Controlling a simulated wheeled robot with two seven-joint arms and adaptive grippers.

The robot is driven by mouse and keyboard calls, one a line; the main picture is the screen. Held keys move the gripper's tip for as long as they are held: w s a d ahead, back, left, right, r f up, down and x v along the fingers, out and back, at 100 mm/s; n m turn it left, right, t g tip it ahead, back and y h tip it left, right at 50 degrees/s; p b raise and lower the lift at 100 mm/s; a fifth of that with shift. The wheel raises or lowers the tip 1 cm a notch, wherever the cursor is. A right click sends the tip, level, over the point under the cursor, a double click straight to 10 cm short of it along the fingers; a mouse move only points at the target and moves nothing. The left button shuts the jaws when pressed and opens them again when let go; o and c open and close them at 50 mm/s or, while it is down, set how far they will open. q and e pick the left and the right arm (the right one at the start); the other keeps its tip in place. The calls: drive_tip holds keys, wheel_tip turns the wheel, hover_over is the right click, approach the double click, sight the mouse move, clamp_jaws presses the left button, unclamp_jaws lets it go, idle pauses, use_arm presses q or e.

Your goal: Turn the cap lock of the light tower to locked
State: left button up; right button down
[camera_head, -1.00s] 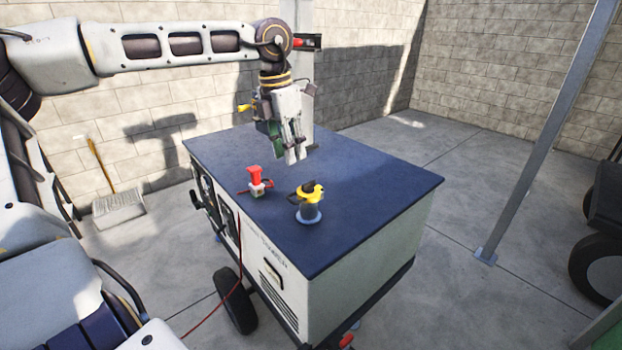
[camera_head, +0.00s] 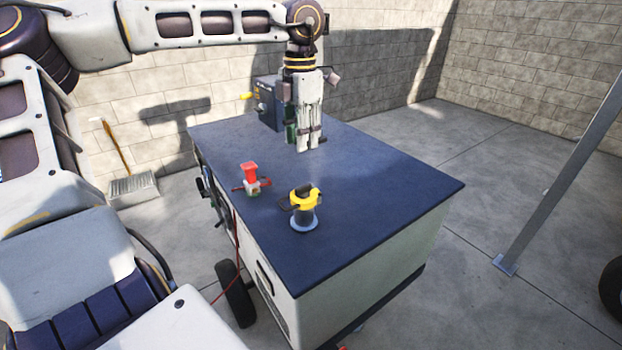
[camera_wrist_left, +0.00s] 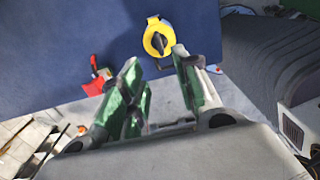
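The light tower's dark blue top (camera_head: 390,190) carries a filler neck with a yellow cap lock (camera_head: 304,198) and a black knob on it. The cap lock also shows in the left wrist view (camera_wrist_left: 158,38), just beyond the fingertips. My left gripper (camera_head: 309,147) points down above the top, behind the cap lock and apart from it. In the left wrist view its green-padded fingers (camera_wrist_left: 160,68) stand apart with nothing between them. The cap's lock marking is too small to read. My right gripper is not in view.
A red-handled fitting (camera_head: 250,178) stands on the top left of the cap lock. A dark box (camera_head: 265,100) stands behind my left gripper. A metal post (camera_head: 560,180) stands at the right. The right part of the top is clear.

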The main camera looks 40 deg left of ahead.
sight(303, 186)
use_arm(q)
drive_tip(key=shift+w+f, duration=0.1)
drive_tip(key=shift+f, duration=6.8)
clamp_jaws()
